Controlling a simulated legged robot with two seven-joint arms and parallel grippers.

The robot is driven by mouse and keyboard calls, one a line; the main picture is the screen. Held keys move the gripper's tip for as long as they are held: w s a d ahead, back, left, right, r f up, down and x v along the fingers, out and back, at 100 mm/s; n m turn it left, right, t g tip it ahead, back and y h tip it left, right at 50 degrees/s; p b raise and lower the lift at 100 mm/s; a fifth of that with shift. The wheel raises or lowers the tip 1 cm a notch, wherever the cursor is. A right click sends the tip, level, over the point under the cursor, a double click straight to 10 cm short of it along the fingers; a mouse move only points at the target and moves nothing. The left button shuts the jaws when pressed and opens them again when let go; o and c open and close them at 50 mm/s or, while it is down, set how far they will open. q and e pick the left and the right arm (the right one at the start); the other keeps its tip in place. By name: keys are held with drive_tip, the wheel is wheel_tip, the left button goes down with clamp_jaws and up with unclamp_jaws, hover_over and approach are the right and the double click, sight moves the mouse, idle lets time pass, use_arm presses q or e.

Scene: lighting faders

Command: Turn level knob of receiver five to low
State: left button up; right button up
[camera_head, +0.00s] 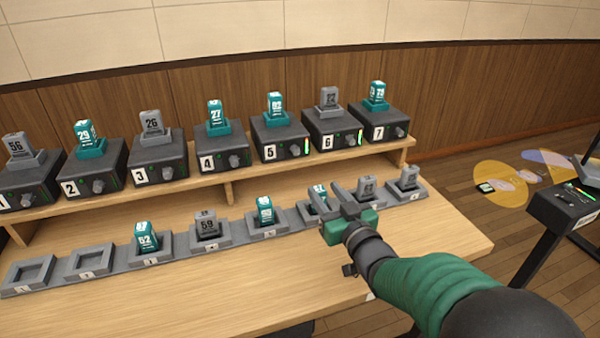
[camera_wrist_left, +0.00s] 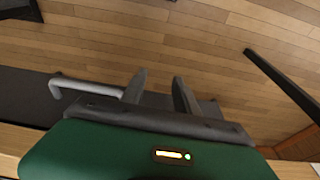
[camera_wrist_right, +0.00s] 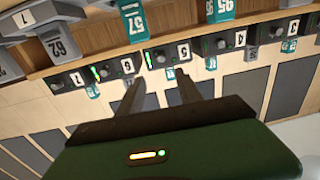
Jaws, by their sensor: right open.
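Receiver five (camera_head: 283,137) is a dark box on the raised shelf, with a white 5 label on its front and a teal pack in its top. Its level knob (camera_head: 295,150) is grey, between the label and a lit green bar; its pointer is too small to read. It also shows in the right wrist view (camera_wrist_right: 161,58). My right gripper (camera_head: 347,198) is open and empty, below and right of that knob, over the lower row of trays. My left gripper (camera_wrist_left: 158,85) is open and empty in its wrist view, with floor beyond; it is outside the head view.
Similar receivers stand close on both sides, including four (camera_head: 222,147) and six (camera_head: 332,127). Several packs stand in the lower trays (camera_head: 268,233) under the shelf. The table front (camera_head: 230,290) is clear. A dark stand (camera_head: 565,205) is at the right.

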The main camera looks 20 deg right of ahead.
sight(297, 154)
drive_tip(key=w+b, duration=0.1)
drive_tip(key=w, duration=0.4)
drive_tip(key=w+a, duration=0.1)
drive_tip(key=w, duration=0.5)
drive_tip(key=w+b, duration=0.1)
drive_tip(key=w, duration=0.4)
drive_tip(key=shift+w+a+r+b, duration=0.15)
drive_tip(key=shift+w+a+b, duration=0.1)
drive_tip(key=shift+b, duration=0.05)
clamp_jaws()
